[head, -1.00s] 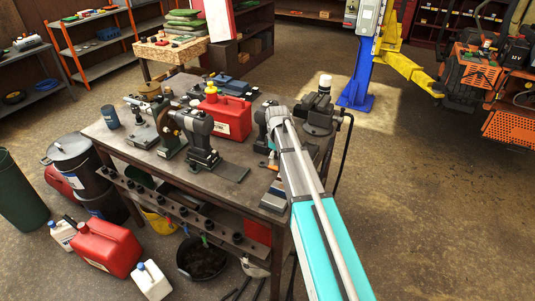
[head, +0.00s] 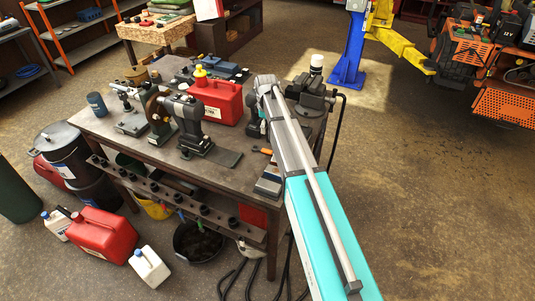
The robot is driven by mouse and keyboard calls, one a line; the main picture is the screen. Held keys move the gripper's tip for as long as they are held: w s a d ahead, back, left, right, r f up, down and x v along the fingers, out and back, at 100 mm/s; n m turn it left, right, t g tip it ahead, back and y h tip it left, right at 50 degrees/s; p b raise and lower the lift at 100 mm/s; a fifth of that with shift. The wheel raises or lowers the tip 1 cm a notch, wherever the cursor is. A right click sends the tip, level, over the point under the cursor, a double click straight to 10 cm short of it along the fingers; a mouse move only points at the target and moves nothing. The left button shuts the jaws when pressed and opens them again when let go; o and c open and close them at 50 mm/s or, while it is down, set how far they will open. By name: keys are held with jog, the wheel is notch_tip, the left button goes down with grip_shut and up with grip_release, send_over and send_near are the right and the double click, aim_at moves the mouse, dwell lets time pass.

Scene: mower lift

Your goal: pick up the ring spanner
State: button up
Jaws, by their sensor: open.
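I cannot make out a ring spanner in the head view. The workbench (head: 228,178) is crowded, and its right part is partly covered by my arm. My arm reaches from the bottom right up over the right side of the bench. My gripper cannot be made out; the arm's far end hides that area. Small tools, one with an orange part (head: 262,151), lie on the bench just left of my arm.
A red canister (head: 216,101), a bench grinder (head: 160,112) and a dark machine (head: 192,128) stand on the bench. A vise (head: 312,98) is right of my arm. Red jug (head: 98,236) and bins stand on the floor at left.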

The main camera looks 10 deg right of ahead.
jog(key=b, duration=0.7)
send_over(267, 151)
jog(key=shift+w+f, duration=0.2)
jog(key=shift+f, duration=3.7)
jog(key=shift+s+f+b, duration=0.15)
jog(key=shift+f+b, duration=2.45)
jog(key=shift+b, duration=0.15)
grip_shut()
